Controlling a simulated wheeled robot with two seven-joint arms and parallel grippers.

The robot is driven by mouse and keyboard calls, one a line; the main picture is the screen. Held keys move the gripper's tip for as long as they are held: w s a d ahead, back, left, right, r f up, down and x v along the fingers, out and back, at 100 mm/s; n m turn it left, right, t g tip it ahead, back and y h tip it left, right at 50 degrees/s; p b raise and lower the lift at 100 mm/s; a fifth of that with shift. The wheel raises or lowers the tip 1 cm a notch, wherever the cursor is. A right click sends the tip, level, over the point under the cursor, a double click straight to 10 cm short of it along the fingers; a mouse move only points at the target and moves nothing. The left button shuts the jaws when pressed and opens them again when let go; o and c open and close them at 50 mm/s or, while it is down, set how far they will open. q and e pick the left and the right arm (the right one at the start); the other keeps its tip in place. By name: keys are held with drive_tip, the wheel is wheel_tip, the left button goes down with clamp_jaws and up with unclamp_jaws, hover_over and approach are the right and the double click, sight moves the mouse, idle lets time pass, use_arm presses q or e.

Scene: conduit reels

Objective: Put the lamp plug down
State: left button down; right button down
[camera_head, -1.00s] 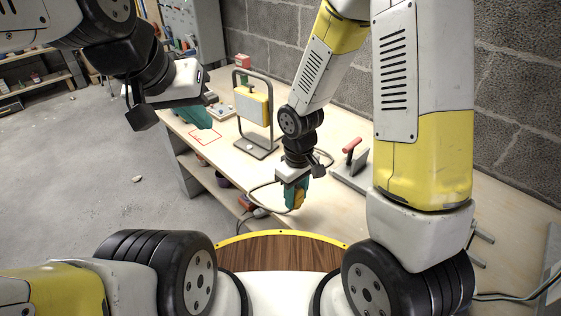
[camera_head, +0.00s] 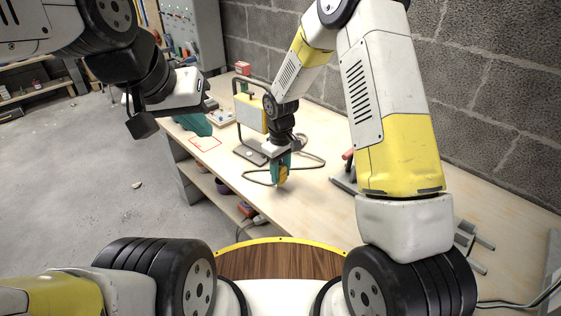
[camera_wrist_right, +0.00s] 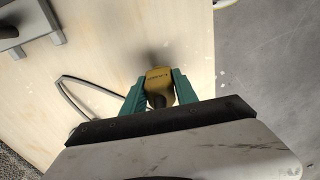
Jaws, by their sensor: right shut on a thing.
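The lamp plug is a yellow piece (camera_head: 282,175) between the teal fingers of my right gripper (camera_head: 281,172). It also shows in the right wrist view (camera_wrist_right: 159,82), gripped between both fingertips. In the head view it is over the bench, near the front edge; I cannot tell whether it touches the top. A grey cable (camera_head: 310,157) loops over the bench around the gripper. The work lamp (camera_head: 250,112), with a yellow housing on a grey frame, stands behind it. My left gripper (camera_head: 197,124) is at the left, teal fingers pointing down; its opening is unclear.
The wooden bench (camera_head: 330,205) runs along a block wall, with bare top right of the right gripper. A red outlined rectangle (camera_head: 205,143) is marked left of the lamp.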

drive_tip(key=shift+f, duration=1.25)
drive_tip(key=shift+f, duration=0.5)
drive_tip(key=c, duration=0.9)
unclamp_jaws()
drive_tip(key=shift+c, duration=0.2)
drive_tip(key=shift+r, duration=0.1)
wheel_tip(320, 180, up, 12)
drive_tip(key=shift+r, duration=0.25)
wheel_tip(320, 180, up, 9)
drive_tip(key=m+t, duration=0.1)
drive_tip(key=m, duration=0.1)
hover_over(281, 180)
drive_tip(key=d, duration=0.4)
drive_tip(key=s+d+r+m+t, duration=0.1)
drive_tip(key=s+d+r+m, duration=0.1)
drive_tip(key=s, duration=0.4)
drive_tip(key=s+d+r+m+t+y, duration=0.1)
drive_tip(key=s+d+r+m+t, duration=0.1)
drive_tip(key=s+d+r, duration=0.2)
drive_tip(key=s+d+r+m+t+y, duration=0.1)
drive_tip(key=s+d+r+m+t, duration=0.1)
drive_tip(key=s+d+r, duration=0.2)
drive_tip(key=s+r, duration=0.3)
drive_tip(key=s, duration=0.3)
drive_tip(key=shift+s, duration=0.2)
